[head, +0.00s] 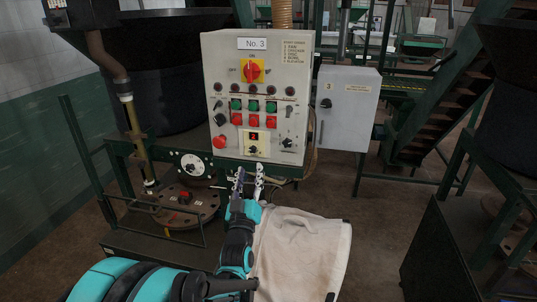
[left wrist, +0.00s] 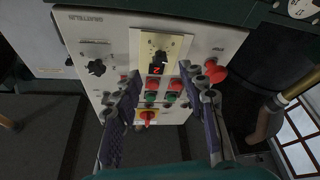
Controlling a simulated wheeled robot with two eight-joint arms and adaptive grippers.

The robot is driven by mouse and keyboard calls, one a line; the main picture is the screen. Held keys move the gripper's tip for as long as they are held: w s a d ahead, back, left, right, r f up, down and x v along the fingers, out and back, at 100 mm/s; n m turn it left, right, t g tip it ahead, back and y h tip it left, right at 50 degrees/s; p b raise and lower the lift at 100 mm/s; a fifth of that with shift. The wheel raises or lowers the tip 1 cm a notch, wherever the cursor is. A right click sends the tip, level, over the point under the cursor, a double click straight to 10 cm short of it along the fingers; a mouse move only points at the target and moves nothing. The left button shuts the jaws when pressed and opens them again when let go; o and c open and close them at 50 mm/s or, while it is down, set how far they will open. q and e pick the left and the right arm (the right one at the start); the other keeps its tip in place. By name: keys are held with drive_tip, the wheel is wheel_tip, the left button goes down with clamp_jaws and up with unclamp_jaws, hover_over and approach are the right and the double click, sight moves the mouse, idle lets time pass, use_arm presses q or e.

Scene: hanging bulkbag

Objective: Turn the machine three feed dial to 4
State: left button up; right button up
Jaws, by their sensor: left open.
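The machine three control panel (head: 222,60) is a pale box labelled "No. 3". Its feed dial (head: 253,149) is a small black knob on a yellow plate at the bottom middle, below a red digit display (head: 254,137) that appears to read 2. In the left wrist view the panel is upside down, with the dial (left wrist: 161,56) above the display (left wrist: 156,70). My left gripper (head: 250,172) is open and empty, just below and in front of the dial. In the wrist view its fingers (left wrist: 160,75) are spread either side of the display, apart from the dial.
Green and red buttons (left wrist: 151,91) and a red-and-yellow main switch (head: 252,71) sit on the same panel. A red mushroom button (head: 219,142) is at its lower left. A grey box (head: 347,105) stands right. A pale cloth bag (head: 305,250) hangs below.

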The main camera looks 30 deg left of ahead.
sight(252, 151)
use_arm(q)
drive_tip(key=b+x, duration=0.1)
drive_tip(key=x, duration=0.6)
drive_tip(key=shift+w+a+r, duration=0.15)
drive_tip(key=shift+w+r, duration=0.1)
drive_tip(key=shift+w, duration=0.05)
clamp_jaws()
